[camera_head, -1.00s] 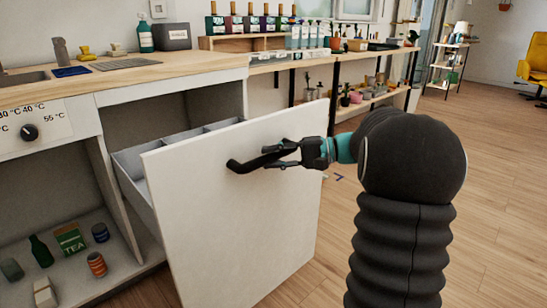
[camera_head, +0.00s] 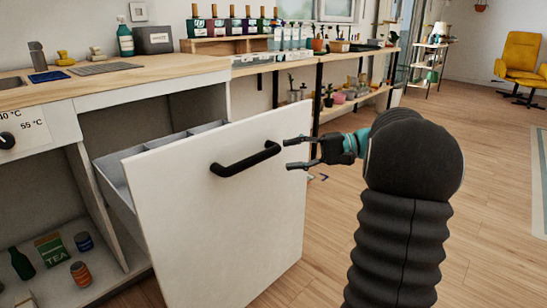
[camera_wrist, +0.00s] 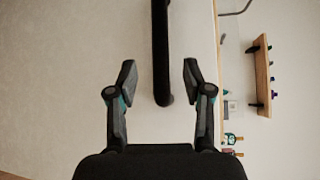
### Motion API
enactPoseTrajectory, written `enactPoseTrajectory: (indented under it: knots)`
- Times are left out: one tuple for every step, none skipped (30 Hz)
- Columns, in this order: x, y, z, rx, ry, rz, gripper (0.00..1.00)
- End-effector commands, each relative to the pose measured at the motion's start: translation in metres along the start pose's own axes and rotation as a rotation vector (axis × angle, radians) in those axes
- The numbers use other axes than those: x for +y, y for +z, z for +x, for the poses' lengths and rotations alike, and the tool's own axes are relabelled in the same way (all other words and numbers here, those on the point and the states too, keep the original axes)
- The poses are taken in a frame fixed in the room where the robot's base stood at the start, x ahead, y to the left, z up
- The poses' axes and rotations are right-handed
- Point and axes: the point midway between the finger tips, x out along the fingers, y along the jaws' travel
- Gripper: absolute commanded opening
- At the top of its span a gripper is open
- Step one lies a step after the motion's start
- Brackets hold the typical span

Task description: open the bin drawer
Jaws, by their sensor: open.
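The bin drawer (camera_head: 215,215) has a tall white front and stands pulled out from the counter, with its grey inner bin (camera_head: 120,182) showing behind the front. Its black bar handle (camera_head: 245,160) is on the upper part of the front. My gripper (camera_head: 286,154) is open and empty, to the right of the handle and apart from it. In the wrist view the handle (camera_wrist: 161,60) runs down between the lines of the two open fingers (camera_wrist: 160,78), and the white front (camera_wrist: 60,60) fills the left and middle.
The wooden counter (camera_head: 110,82) is above the drawer. An open shelf at lower left holds a green tea box (camera_head: 50,250), a bottle and cans. A long shelf unit (camera_head: 345,100) stands behind. The wooden floor (camera_head: 490,200) at right is clear.

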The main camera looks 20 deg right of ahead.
Motion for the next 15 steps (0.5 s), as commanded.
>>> enactPoseTrajectory:
  knots:
    - [0.000, -0.001, -0.008, 0.003, 0.000, -0.001, 0.51]
    - [0.000, -0.001, -0.011, 0.003, 0.000, 0.000, 0.51]
    - [0.000, -0.001, -0.015, 0.002, -0.001, 0.000, 0.51]
    - [0.000, -0.001, -0.018, 0.001, -0.001, 0.000, 0.51]
    - [0.000, -0.001, -0.020, 0.001, -0.001, 0.000, 0.51]
    - [0.000, -0.001, -0.022, 0.001, -0.001, 0.000, 0.51]
    - [0.000, -0.001, -0.023, 0.002, -0.001, 0.000, 0.51]
    - [0.000, -0.001, -0.024, 0.002, 0.000, 0.000, 0.51]
    - [0.000, -0.001, -0.025, 0.002, 0.000, 0.001, 0.51]
    - [0.000, -0.001, -0.025, 0.001, 0.000, 0.001, 0.51]
    - [0.000, 0.000, -0.025, 0.001, 0.000, 0.001, 0.51]
    - [0.000, 0.000, -0.025, 0.001, 0.000, 0.001, 0.51]
    - [0.000, 0.000, -0.025, 0.001, 0.000, 0.001, 0.51]
    - [0.000, 0.000, -0.025, 0.001, 0.000, 0.001, 0.51]
    - [0.000, 0.000, -0.025, 0.001, 0.000, 0.001, 0.51]
